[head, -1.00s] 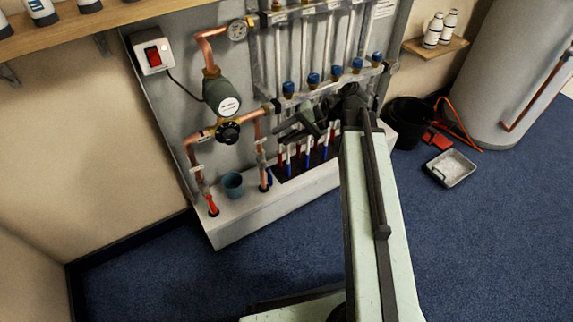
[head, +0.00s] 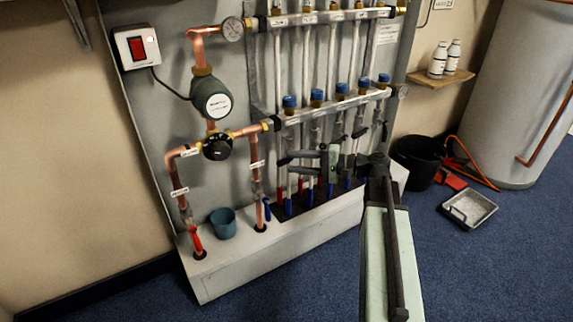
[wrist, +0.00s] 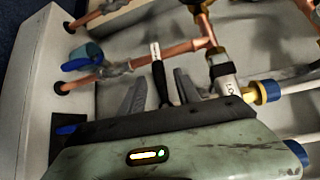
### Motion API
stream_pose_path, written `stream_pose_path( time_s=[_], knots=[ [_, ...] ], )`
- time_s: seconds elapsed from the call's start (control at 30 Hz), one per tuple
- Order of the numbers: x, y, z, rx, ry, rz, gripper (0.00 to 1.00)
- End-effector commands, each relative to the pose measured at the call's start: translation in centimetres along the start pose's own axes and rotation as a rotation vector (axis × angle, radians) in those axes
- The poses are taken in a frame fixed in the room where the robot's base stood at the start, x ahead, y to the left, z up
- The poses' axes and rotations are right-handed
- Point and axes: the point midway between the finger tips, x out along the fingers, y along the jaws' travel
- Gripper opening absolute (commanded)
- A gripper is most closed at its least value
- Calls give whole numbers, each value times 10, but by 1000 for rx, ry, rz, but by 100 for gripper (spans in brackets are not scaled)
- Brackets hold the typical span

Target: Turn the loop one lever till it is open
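In the wrist view my gripper (wrist: 159,76) is open, with two dark fingers apart. A black lever (wrist: 160,84) with a white marked tip stands between the fingers, seemingly touching neither. It appears to be the loop one lever, though its label is unreadable. In the head view my gripper hides it. Black levers further right (head: 360,132) belong to other loops.
A pump (head: 211,99) and black mixing valve (head: 218,147) sit left of the loops. A teal cup (head: 222,223) and a red-handled valve (head: 196,240) are on the white ledge. A black bucket (head: 420,160) and grey tray (head: 468,208) are right; blue carpet in front is clear.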

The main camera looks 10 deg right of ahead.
Motion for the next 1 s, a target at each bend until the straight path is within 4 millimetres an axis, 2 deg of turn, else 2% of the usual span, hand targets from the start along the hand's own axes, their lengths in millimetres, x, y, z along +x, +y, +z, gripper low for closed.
stream_pose_path(
  time_s=[0.1, 0.2, 0.5, 0.53, 0.67, 1.0],
  knots=[
    [21, 1, 0, 0, -2, 1, 39],
    [32, 1, 0, 0, -1, 1, 39],
    [37, 0, 0, 0, 1, 1, 39],
    [37, 0, 0, 0, 1, 1, 36],
    [36, 1, 0, 0, 1, 1, 0],
    [36, 1, 0, 0, 1, 1, 0]
  ],
)
